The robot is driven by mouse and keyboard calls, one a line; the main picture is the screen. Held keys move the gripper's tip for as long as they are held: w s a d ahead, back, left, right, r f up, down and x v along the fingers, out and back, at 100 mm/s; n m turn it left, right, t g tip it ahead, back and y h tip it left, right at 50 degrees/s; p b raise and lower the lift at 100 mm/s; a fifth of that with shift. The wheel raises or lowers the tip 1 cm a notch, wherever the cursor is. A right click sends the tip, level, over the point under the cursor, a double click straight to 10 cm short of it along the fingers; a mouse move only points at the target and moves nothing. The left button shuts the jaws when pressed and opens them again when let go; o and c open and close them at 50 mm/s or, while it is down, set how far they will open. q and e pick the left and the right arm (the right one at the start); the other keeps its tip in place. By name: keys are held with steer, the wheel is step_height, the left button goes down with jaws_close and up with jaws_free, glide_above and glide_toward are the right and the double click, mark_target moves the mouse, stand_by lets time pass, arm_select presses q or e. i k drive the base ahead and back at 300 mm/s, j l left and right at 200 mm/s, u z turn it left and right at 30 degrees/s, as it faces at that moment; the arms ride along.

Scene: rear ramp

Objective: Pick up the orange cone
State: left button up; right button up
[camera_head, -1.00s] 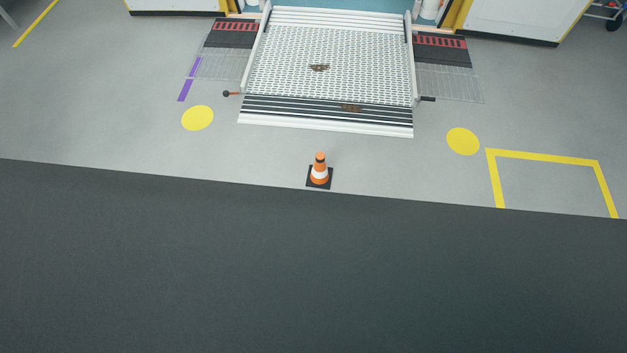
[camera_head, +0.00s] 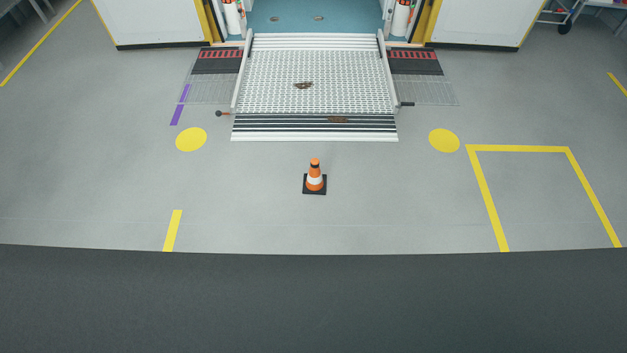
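The orange cone (camera_head: 315,171) stands upright on the grey floor, near the middle of the head view. Neither of my grippers shows in the head view.
A metal ramp (camera_head: 277,88) lies beyond the cone, leading to a vehicle's blue floor (camera_head: 330,19). A yellow-taped outline (camera_head: 521,149) is on the floor at right. A dark band (camera_head: 310,300) fills the bottom of the view. Floor around the cone is clear.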

mark_target(315, 182)
steer(key=i+l, duration=0.8)
steer(key=i, duration=0.2)
steer(key=i+l+u, duration=0.15)
steer(key=i+l, duration=0.6)
steer(key=i, duration=0.2)
